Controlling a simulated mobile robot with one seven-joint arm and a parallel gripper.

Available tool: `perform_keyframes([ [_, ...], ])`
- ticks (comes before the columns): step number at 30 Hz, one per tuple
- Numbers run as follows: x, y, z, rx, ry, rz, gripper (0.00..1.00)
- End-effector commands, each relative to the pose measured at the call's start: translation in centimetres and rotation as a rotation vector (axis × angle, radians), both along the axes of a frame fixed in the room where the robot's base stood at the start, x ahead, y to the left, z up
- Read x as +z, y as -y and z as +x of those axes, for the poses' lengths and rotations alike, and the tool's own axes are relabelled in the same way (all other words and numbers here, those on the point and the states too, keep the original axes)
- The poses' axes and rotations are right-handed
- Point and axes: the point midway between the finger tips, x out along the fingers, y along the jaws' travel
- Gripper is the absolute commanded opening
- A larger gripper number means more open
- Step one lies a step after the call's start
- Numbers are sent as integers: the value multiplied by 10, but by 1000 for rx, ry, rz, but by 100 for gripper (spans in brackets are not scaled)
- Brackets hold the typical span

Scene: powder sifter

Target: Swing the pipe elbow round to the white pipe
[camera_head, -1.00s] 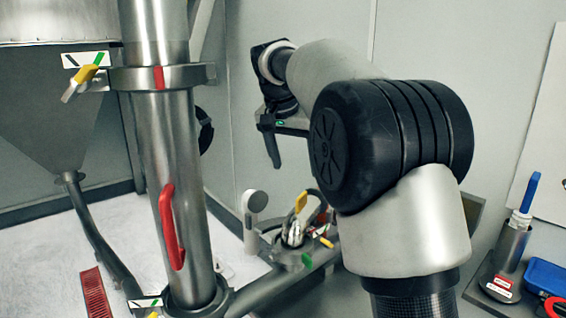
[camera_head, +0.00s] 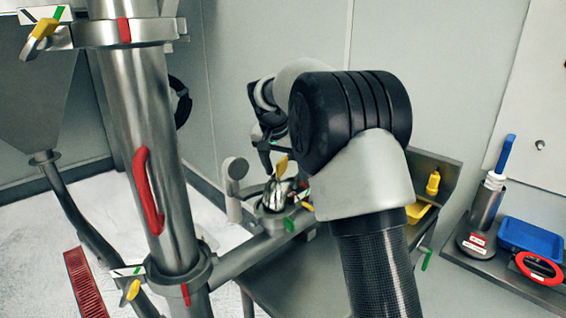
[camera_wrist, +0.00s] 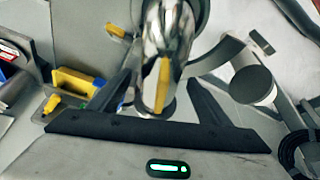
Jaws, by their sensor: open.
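The shiny metal pipe elbow (camera_head: 274,194) sits on a round pipe fitting in the head view, with a yellow tab (camera_head: 282,165) on it. In the wrist view the elbow (camera_wrist: 172,35) lies between the two dark fingers of my gripper (camera_wrist: 165,75), with its yellow tab toward me. My gripper (camera_head: 267,158) is open and just above the elbow in the head view. I cannot tell whether the fingers touch it. A pale pipe end (camera_head: 235,180), likely the white pipe, stands just left of the elbow. It seems to show right of the fingers in the wrist view (camera_wrist: 252,84).
A thick steel column (camera_head: 150,120) with a red handle (camera_head: 148,190) stands at the left. A metal bench (camera_head: 300,285) lies below the elbow. A yellow bottle (camera_head: 433,183), a blue box (camera_head: 530,238) and a red ring-shaped item (camera_head: 538,268) are at the right.

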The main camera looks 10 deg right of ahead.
Motion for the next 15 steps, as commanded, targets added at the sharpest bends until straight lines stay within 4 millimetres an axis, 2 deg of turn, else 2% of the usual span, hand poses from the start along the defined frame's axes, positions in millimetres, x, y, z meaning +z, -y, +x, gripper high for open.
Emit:
perform_keyframes([
  [10, -4, 1, 1, 0, 0, 0, 72],
  [15, -4, 1, 1, 0, 0, 0, 45],
])
